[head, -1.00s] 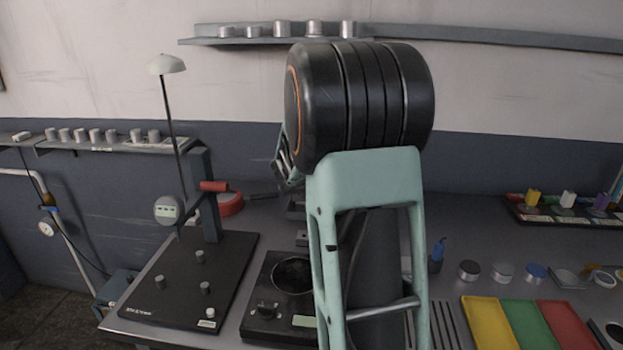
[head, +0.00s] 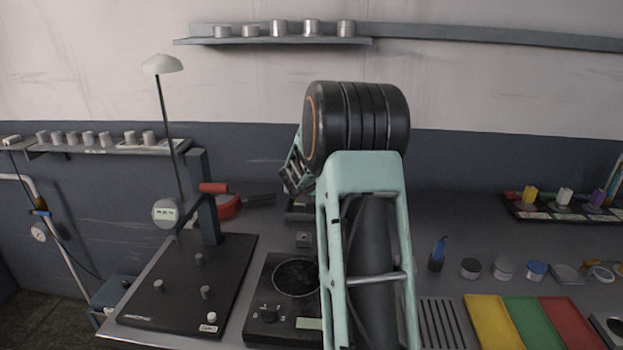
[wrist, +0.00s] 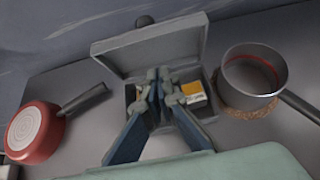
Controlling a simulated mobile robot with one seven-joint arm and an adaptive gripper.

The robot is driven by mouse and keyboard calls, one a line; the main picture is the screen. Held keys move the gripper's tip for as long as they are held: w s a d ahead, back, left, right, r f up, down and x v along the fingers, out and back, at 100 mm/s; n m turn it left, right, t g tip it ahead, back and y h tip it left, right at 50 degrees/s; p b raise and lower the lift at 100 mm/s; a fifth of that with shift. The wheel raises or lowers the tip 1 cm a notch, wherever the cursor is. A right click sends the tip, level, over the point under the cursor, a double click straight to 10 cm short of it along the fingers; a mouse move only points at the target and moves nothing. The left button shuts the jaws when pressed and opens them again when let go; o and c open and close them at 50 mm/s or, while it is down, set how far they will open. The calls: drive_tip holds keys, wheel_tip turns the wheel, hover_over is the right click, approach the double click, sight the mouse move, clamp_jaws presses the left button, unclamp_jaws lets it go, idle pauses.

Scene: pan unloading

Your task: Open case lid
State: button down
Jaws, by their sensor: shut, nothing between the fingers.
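The grey case (wrist: 201,112) stands on the bench in the wrist view. Its lid (wrist: 150,48) is raised and tilted back on the far side. Inside are a yellow-and-white item (wrist: 194,93) and other small pieces, partly hidden. My gripper (wrist: 160,84) is shut and empty, its fingers together over the middle of the case, in front of the raised lid. I cannot tell whether the fingertips touch anything. In the head view my arm hides most of the case and the gripper.
A red pan (wrist: 36,132) lies left of the case. A grey pot (wrist: 252,75) stands close on its right. In the head view, a hot plate (head: 268,315) and a black board (head: 185,290) are at front left, and coloured trays (head: 535,322) at front right.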

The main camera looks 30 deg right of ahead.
drive_tip(key=shift+w+d+r+p, duration=0.2)
drive_tip(key=shift+w+d+p, duration=0.45)
drive_tip(key=shift+w, duration=0.2)
drive_tip(key=shift+w+d+r+p, duration=0.15)
drive_tip(key=shift+w+d+p, duration=0.45)
drive_tip(key=shift+w, duration=0.2)
